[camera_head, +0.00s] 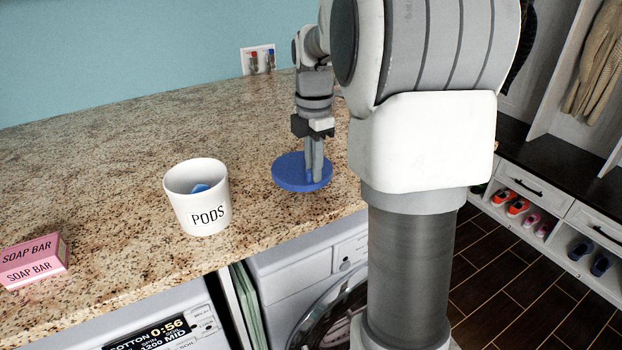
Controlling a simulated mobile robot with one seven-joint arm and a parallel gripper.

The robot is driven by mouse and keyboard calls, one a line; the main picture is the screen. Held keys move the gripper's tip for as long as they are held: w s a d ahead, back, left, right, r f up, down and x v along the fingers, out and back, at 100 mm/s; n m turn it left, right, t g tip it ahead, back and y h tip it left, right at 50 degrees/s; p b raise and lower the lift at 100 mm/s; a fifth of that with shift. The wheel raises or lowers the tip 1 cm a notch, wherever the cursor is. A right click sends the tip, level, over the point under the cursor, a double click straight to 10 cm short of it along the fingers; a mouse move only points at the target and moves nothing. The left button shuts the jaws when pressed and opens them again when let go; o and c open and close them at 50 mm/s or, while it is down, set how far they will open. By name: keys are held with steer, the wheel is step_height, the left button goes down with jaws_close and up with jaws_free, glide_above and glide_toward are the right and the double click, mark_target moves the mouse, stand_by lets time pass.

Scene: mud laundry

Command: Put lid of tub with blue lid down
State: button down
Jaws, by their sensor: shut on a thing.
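The white tub (193,212) marked PODS stands upright and uncovered on the speckled counter, with something blue visible inside. The round blue lid (290,176) is to the right of the tub, apart from it. My gripper (315,178) points straight down and is shut on the blue lid at its upper side. The lid looks level and at or close to the counter top; I cannot tell whether it touches. The exact grip point is partly hidden by the fingers.
A pink soap bar box (34,260) lies at the counter's left front. The counter (110,150) is clear behind the tub. Washing machines (310,275) stand below the front edge. A wall outlet plate with taps (258,60) is at the back. A shoe bench (540,190) is at right.

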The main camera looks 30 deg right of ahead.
steer(key=shift+f, duration=1.95)
steer(key=shift+f, duration=0.2)
steer(key=c, duration=0.8)
jaws_free()
